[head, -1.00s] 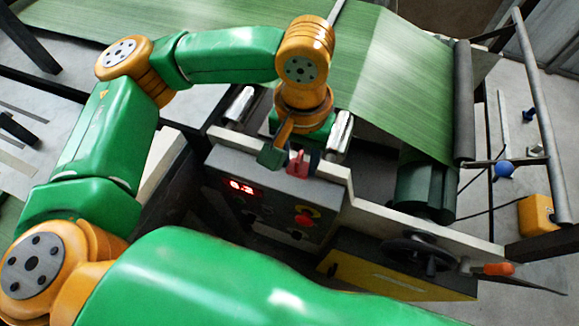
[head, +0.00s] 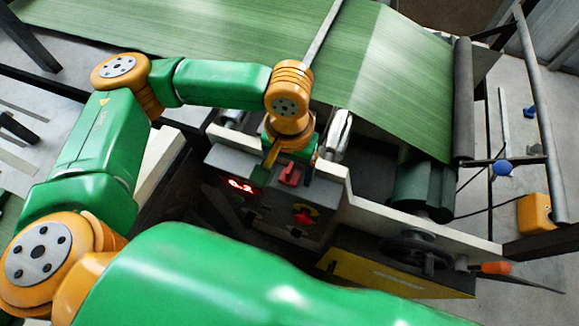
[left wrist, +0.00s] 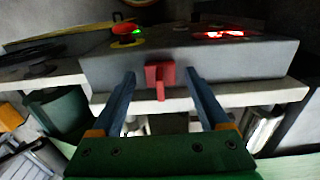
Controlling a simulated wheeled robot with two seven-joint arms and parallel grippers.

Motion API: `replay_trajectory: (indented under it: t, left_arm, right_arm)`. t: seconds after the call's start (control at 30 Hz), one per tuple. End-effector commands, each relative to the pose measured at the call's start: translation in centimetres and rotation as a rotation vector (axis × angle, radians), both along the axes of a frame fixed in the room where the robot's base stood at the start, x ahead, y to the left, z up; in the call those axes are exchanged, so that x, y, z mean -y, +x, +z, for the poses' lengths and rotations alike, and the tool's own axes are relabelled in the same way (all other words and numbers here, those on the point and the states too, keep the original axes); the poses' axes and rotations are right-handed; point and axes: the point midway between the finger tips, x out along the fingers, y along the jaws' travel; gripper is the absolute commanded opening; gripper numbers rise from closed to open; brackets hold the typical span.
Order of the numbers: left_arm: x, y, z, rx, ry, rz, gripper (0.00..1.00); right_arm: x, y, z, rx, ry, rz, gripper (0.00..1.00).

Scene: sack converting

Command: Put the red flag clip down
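The red flag clip (head: 289,174) is at the upper edge of the grey control box, in the middle of the head view. In the left wrist view the clip (left wrist: 160,78) shows between the fingers, against the box's edge, with a narrow part hanging down. My left gripper (head: 289,163) is over that edge with its fingers on either side of the clip. In the left wrist view its blue fingers (left wrist: 161,76) are spread, with a visible gap on both sides of the clip. Whether the clip grips the edge is hard to tell. My right gripper is out of view.
The control box (head: 262,208) carries a lit red display (head: 240,185) and a red knob on yellow (head: 304,215). Behind it runs the green sheet (head: 400,75) over a dark roller (head: 463,100). A handwheel (head: 425,252) sticks out at the right.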

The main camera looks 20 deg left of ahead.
Motion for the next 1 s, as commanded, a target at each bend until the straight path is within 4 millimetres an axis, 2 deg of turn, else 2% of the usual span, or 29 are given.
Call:
replay_trajectory:
  t: [0.17, 0.4, 0.5, 0.6, 0.73, 1.0]
  left_arm:
    - [0.0, 0.1, 1.1, 0.003, -0.001, 0.000, 0.79]
    - [0.1, 0.1, 7.7, 0.006, -0.002, 0.000, 0.79]
    - [0.1, 0.0, 10.1, 0.004, -0.002, 0.000, 0.79]
    - [0.1, 0.0, 11.6, 0.002, -0.001, 0.001, 0.79]
    - [0.0, -0.1, 12.3, 0.000, 0.000, -0.001, 0.79]
    - [0.0, -0.1, 12.3, -0.001, 0.000, 0.000, 0.79]
  right_arm:
    - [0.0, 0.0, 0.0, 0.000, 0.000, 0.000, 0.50]
    - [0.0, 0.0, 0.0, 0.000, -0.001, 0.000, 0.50]
    - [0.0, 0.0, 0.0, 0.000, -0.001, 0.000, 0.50]
    - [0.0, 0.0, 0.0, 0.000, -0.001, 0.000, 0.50]
    - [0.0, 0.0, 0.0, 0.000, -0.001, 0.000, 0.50]
    - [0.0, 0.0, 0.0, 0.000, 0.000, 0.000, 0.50]
